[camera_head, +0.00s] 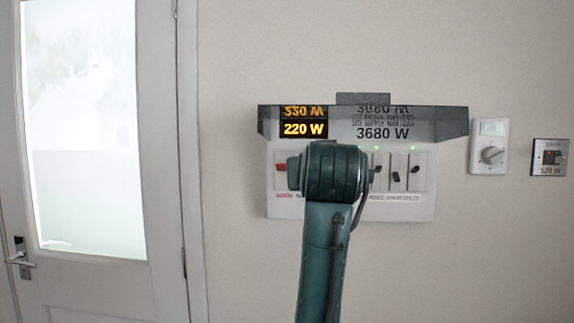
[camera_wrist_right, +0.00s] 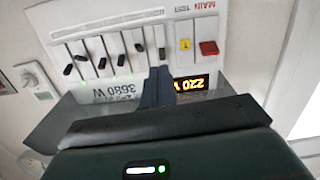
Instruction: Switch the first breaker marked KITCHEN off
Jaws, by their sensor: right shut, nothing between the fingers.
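The breaker panel (camera_head: 400,205) is a white box on the wall with a row of switches. In the right wrist view the panel (camera_wrist_right: 100,27) appears upside down. It shows a red MAIN switch (camera_wrist_right: 208,48), a yellow TEST button (camera_wrist_right: 185,44) and several breakers with small black levers, such as one lever (camera_wrist_right: 138,47) near the middle. I cannot read any KITCHEN label. My right gripper (camera_wrist_right: 158,73) is shut and empty, its tips close to the breaker beside the TEST button; contact cannot be told. In the head view my right arm hides the gripper and the middle breakers.
A clear cover (camera_head: 440,122) juts out above the switches, in front of a 220 W display (camera_head: 303,129) and a 3680 W marking. A thermostat (camera_head: 489,147) and a 120 W wall plate (camera_head: 550,157) are to the right. A door (camera_head: 160,180) is at the left.

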